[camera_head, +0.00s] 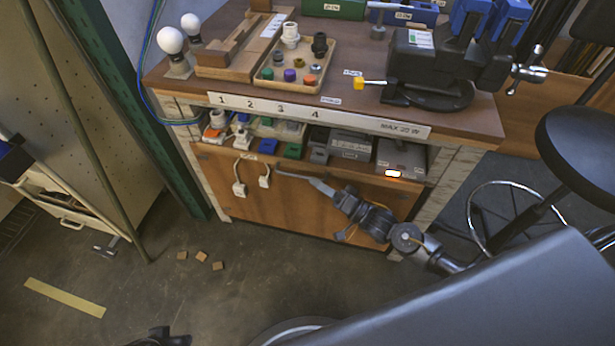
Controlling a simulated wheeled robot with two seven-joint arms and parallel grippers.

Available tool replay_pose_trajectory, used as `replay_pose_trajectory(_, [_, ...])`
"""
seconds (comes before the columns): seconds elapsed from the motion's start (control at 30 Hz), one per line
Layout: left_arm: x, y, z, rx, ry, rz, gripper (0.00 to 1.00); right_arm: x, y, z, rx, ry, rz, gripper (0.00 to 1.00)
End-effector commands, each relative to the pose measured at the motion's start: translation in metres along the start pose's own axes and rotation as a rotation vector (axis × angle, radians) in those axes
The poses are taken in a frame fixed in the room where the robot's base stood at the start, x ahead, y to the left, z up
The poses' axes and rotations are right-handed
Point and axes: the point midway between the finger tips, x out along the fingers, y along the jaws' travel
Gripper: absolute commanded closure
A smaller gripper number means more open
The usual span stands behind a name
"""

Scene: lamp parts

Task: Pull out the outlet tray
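The outlet tray (268,131) is a pale, shallow tray on the left part of the shelf under the bench top. It holds several small white and coloured parts, and the bench top hides part of it. My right gripper (281,174) comes in from the right, below the shelf edge and in front of the wooden panel. Its thin fingers point left, near two hanging white plugs (240,188). It looks apart from the tray; whether the fingers are open or shut is unclear. Only a dark piece of my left gripper (165,338) shows at the bottom edge.
Blue (268,146) and green (293,150) blocks sit along the shelf front, with grey boxes (350,145) to their right. The bench top (350,110) overhangs the shelf. A black stool (580,150) stands at right.

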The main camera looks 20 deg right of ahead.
Motion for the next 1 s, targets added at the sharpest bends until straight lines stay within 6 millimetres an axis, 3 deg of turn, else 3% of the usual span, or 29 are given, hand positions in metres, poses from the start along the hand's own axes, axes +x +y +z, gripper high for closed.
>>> replay_pose_trajectory(0.1, [-0.002,0.0,0.0,0.0,0.001,0.0,0.64,0.02,0.0,0.0,0.0,0.001,-0.002,0.81])
replay_pose_trajectory(0.3, [-0.003,0.0,0.0,-0.001,0.001,0.0,0.64,0.038,0.0,0.0,0.0,0.001,0.001,0.81])
replay_pose_trajectory(0.63, [-0.005,0.0,0.0,-0.001,0.003,0.0,0.64,0.041,0.0,0.0,0.0,0.0,0.001,0.81])
replay_pose_trajectory(0.8, [-0.005,0.0,0.001,-0.001,0.002,0.0,0.64,0.041,0.0,0.0,0.0,0.0,0.001,1.0])
replay_pose_trajectory(1.0, [-0.005,0.0,0.001,-0.001,0.002,0.0,0.64,0.041,0.0,0.0,-0.001,0.0,0.001,1.0])
